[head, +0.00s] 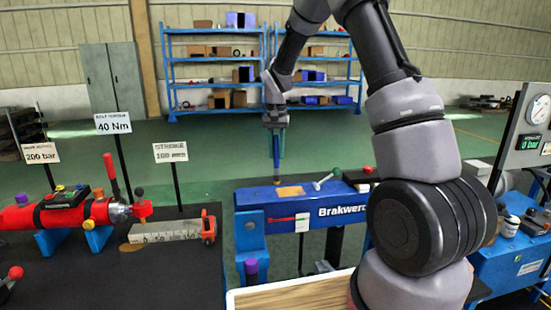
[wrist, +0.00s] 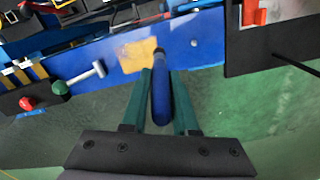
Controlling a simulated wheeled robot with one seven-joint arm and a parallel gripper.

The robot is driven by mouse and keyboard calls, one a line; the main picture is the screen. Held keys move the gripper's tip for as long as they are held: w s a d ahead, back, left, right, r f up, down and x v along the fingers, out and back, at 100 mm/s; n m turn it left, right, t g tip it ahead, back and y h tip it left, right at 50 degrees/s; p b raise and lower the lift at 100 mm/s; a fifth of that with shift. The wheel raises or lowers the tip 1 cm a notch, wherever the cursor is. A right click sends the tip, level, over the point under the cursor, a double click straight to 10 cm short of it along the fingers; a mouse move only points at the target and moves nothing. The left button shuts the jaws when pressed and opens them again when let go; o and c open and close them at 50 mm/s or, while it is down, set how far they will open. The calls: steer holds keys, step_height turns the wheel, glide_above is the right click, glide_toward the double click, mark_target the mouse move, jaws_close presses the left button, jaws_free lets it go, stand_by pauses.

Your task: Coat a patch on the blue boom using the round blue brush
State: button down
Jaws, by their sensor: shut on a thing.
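The blue boom (head: 318,238) is the long blue beam with white lettering at the middle of the head view. It also spans the upper part of the wrist view (wrist: 205,45). A tan patch (head: 291,191) lies on its top face and shows in the wrist view (wrist: 135,54). My gripper (head: 276,124) is shut on the round blue brush (wrist: 161,98), above the boom's left part. The brush points down, its dark tip at the patch's edge in both views. I cannot tell whether the tip touches the surface.
A red-handled item (head: 287,219) is at the boom's front. A dark bench (head: 150,275) with a red cylinder (head: 65,213) stands left. A wood-topped tray (head: 290,296) is in front.

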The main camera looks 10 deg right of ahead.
mark_target(276, 168)
steer(key=shift+r, duration=1.8)
